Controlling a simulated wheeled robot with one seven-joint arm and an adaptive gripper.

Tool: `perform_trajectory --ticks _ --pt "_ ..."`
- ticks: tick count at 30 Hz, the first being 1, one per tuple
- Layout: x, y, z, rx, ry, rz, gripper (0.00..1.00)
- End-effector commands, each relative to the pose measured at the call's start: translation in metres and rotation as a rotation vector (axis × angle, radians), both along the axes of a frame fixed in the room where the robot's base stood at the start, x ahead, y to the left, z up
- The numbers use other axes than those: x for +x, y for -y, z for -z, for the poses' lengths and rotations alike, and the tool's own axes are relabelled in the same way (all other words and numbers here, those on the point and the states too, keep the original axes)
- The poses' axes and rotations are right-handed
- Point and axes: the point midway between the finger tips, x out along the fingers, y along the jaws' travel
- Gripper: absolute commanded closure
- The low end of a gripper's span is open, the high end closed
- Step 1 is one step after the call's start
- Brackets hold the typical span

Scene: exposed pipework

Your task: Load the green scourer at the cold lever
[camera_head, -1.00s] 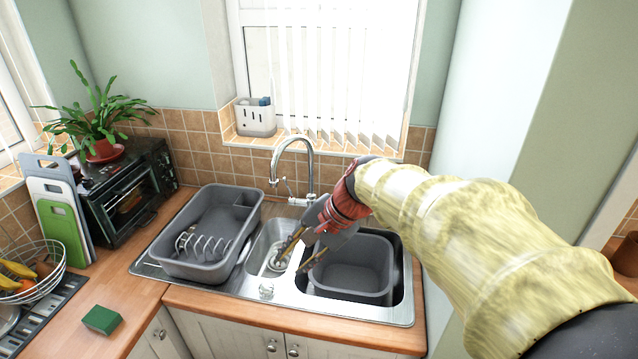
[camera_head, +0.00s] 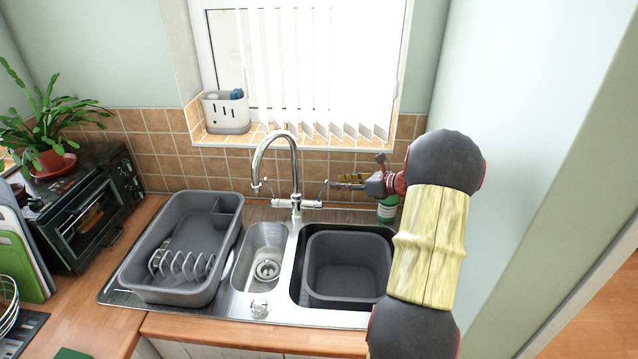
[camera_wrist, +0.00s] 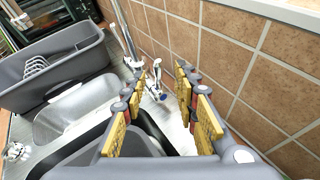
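The green scourer (camera_head: 72,354) lies on the worktop at the bottom left of the head view, cut off by the frame edge. The chrome tap (camera_head: 296,180) stands behind the sink. Its right-hand lever (camera_head: 323,191), with a blue tip, shows in the wrist view (camera_wrist: 164,99). My gripper (camera_head: 334,182) is right of the tap, close to the tiled wall. In the wrist view its yellow fingers are spread, with the lever seen in the gap between them (camera_wrist: 160,76). The gripper holds nothing. Whether a finger touches the lever cannot be told.
A grey dish rack (camera_head: 165,285) fills the left drainer. A grey basin (camera_head: 345,262) sits in the right sink bowl. A green-and-white container (camera_head: 387,209) stands behind my wrist. The tiled wall (camera_wrist: 245,70) runs close on the right. The steel half-bowl (camera_head: 258,262) is clear.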

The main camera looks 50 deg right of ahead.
Motion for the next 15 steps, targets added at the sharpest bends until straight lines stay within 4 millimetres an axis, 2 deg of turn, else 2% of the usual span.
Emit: perform_trajectory --ticks 9,15 --pt "0.044 -0.009 0.021 -0.002 -0.003 -0.007 0.7" --pt "0.063 -0.011 0.026 -0.003 -0.002 -0.006 0.7"
